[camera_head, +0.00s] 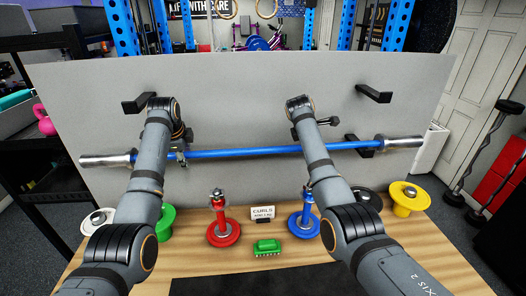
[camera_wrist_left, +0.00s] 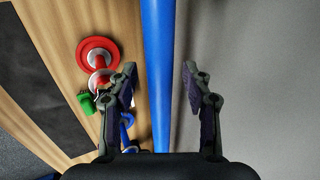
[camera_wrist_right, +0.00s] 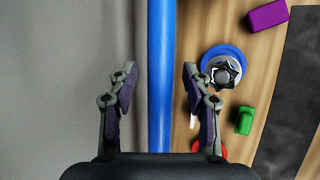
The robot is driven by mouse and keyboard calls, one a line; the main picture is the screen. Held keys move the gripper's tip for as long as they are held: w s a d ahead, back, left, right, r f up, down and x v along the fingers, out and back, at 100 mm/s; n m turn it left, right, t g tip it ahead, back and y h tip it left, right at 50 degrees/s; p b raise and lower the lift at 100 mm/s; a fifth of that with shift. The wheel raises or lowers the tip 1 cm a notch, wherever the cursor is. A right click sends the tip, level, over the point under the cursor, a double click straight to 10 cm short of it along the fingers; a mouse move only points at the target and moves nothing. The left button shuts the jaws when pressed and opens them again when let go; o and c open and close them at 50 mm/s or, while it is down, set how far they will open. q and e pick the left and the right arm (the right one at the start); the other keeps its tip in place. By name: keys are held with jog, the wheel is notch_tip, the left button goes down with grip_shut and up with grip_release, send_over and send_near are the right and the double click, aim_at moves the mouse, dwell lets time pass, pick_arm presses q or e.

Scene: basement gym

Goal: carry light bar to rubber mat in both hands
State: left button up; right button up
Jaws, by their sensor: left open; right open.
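The light bar (camera_head: 240,153) is blue with silver ends and lies level across the front of a grey board. It shows as a blue strip in the left wrist view (camera_wrist_left: 158,70) and the right wrist view (camera_wrist_right: 161,70). My left gripper (camera_head: 181,156) is open at the bar's left part, with the bar between its fingers in its wrist view. My right gripper (camera_head: 302,130) is open just above the bar's right part; its wrist view shows the bar between the fingers, touching neither.
The grey board (camera_head: 240,90) carries black hooks, including an upper left (camera_head: 139,103), upper right (camera_head: 374,93) and lower right one (camera_head: 362,146). Red (camera_head: 223,234) and blue (camera_head: 304,224) weight stands, a small sign (camera_head: 263,212) and a green brush (camera_head: 267,247) stand between bar and mat.

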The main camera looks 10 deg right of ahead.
pick_arm(q)
jog(key=shift+c, duration=0.3)
pick_arm(e)
jog(key=shift+c, duration=0.3)
pick_arm(q)
grip_shut()
pick_arm(e)
grip_shut()
